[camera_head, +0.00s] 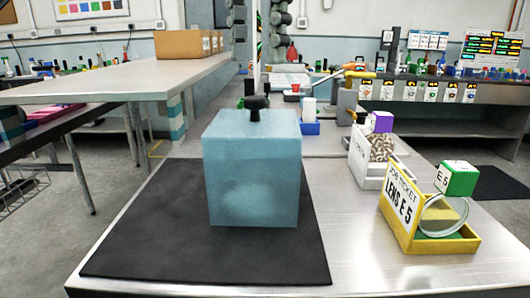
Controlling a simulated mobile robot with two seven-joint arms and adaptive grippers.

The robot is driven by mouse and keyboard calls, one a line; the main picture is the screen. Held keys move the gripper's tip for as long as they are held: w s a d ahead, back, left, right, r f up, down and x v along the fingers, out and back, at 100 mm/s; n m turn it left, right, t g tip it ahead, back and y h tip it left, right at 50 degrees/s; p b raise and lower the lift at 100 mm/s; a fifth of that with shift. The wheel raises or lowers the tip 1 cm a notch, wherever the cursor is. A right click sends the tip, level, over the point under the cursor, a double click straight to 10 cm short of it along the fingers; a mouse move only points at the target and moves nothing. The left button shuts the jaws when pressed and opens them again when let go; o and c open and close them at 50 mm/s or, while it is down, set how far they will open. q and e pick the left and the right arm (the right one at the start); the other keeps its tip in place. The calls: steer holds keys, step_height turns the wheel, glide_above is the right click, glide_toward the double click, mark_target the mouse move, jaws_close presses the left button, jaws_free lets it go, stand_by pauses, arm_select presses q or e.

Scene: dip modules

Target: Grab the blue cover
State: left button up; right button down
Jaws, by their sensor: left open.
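The blue cover (253,170) is a translucent, box-shaped hood standing upright on a black mat (150,225) on the metal table. A black knob (254,103) sits on its top. A pale rounded shape shows faintly inside its lower part; I cannot tell what it is. I do not make out either of my grippers in the head view, and nothing visibly holds the cover.
Right of the cover stand a yellow tray (457,246) with a "LENS E 5" card, a ring-shaped lens and a green cube (458,178), and a white bin (362,172) with a purple cube. A raised grey bench (130,85) is at left. The table's front right is clear.

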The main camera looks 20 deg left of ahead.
mark_target(254, 97)
arm_select(q)
steer(key=shift+a+f, duration=0.15)
steer(key=shift+f, duration=0.7)
steer(key=f, duration=0.3)
steer(key=shift+w+a+f+b, duration=0.2)
steer(key=shift+a+b, duration=0.05)
steer(key=shift+b, duration=0.05)
steer(key=shift+d+f, duration=0.1)
steer(key=shift+f, duration=0.3)
arm_select(e)
steer(key=shift+w+r, duration=0.2)
steer(key=shift+r, duration=0.9)
arm_select(q)
jaws_close()
